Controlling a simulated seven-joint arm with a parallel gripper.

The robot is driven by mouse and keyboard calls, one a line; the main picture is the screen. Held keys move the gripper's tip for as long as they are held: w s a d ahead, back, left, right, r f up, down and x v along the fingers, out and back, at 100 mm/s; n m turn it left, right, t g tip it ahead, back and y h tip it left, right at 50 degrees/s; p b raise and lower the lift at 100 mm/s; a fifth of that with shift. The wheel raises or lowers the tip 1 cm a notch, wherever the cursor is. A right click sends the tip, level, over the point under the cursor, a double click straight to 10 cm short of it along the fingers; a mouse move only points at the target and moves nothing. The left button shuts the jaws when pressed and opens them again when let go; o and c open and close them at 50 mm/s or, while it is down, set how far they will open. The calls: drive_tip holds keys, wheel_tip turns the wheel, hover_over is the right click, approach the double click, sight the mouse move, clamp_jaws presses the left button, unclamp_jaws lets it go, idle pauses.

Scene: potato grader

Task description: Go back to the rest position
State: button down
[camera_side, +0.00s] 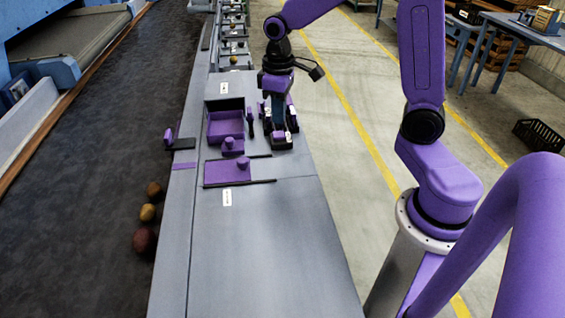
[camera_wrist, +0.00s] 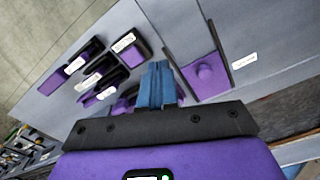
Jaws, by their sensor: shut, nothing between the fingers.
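My gripper (camera_side: 277,122) points down over the right part of the grey bench (camera_side: 270,240). Its blue fingers are shut together with nothing between them, and they show in the wrist view (camera_wrist: 158,72). In the side view they stand among several black-and-purple labelled blocks (camera_side: 282,142); whether they touch any cannot be told. The blocks show to the left of the fingers in the wrist view (camera_wrist: 126,46). Part of the scene right behind the fingers is hidden.
A purple open bin (camera_side: 226,127) and a purple sliding panel with a knob (camera_side: 225,173) lie left of my gripper. A dark belt (camera_side: 85,180) with several round potatoes (camera_side: 144,241) runs at the left. The bench's near part is clear.

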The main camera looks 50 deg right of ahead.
drive_tip(key=s+a+n, duration=0.3)
drive_tip(key=s+n, duration=0.1)
drive_tip(key=s, duration=0.8)
drive_tip(key=s+a+r+n, duration=0.1)
drive_tip(key=s+a+n, duration=0.2)
drive_tip(key=s, duration=0.8)
drive_tip(key=shift+s+a+n, duration=0.15)
drive_tip(key=shift+s+n, duration=0.25)
drive_tip(key=shift+n, duration=0.1)
